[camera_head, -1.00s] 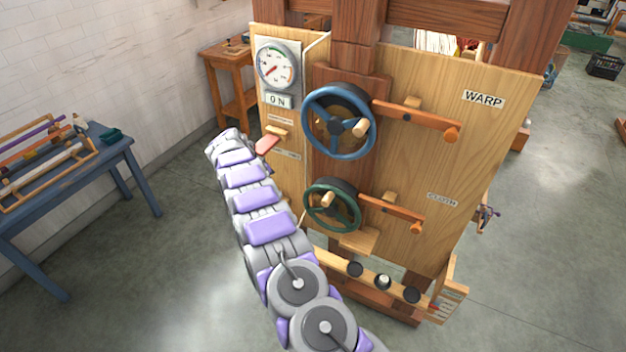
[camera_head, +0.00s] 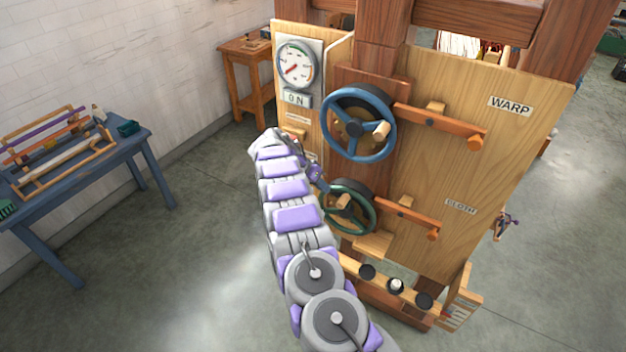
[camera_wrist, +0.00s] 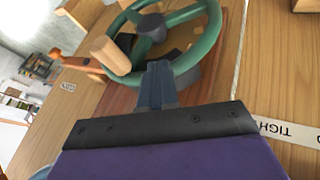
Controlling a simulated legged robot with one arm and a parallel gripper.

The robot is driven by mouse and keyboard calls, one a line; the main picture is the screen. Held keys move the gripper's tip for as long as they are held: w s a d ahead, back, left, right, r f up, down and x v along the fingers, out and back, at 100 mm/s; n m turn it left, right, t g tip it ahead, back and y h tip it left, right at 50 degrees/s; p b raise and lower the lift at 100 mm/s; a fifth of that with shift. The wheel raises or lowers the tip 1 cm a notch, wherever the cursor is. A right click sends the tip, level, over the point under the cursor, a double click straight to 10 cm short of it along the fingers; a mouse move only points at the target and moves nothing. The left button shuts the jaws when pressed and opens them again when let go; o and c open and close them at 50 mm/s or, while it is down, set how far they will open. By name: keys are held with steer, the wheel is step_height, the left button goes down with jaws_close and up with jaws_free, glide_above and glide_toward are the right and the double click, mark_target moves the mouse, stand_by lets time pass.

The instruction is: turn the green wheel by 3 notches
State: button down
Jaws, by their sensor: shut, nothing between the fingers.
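The green wheel (camera_head: 373,213) is the lower of two handwheels on the wooden panel, with a wooden knob on its rim. In the wrist view the green wheel (camera_wrist: 205,42) fills the upper middle, and its wooden knob (camera_wrist: 111,55) points toward the camera, left of my fingers. My gripper (camera_wrist: 159,68) is shut and empty, its fingertips close in front of the lower part of the wheel as pictured. I cannot tell whether they touch it. In the head view my arm's end is at the wheel's upper left and partly covers it.
A larger blue wheel (camera_head: 393,128) sits just above, with an orange lever (camera_head: 450,127) beside it. A lower orange lever (camera_head: 418,219) stands right of the green wheel. A gauge (camera_head: 297,65) is at upper left. A blue table (camera_head: 75,170) stands far left; floor between is clear.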

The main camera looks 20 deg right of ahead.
mark_target(333, 191)
steer(key=s+d, duration=0.2)
steer(key=s, duration=0.1)
steer(key=shift+d+f, duration=0.2)
steer(key=shift+d, duration=0.1)
steer(key=shift+s, duration=0.15)
steer(key=shift+d, duration=0.1)
stand_by(0.3)
steer(key=shift+s+d+r+t+y+b, duration=0.1)
steer(key=shift+s+d+t+y+b, duration=0.2)
steer(key=shift+s+d+b, duration=0.2)
steer(key=shift+w+a, duration=0.1)
steer(key=shift+a, duration=0.05)
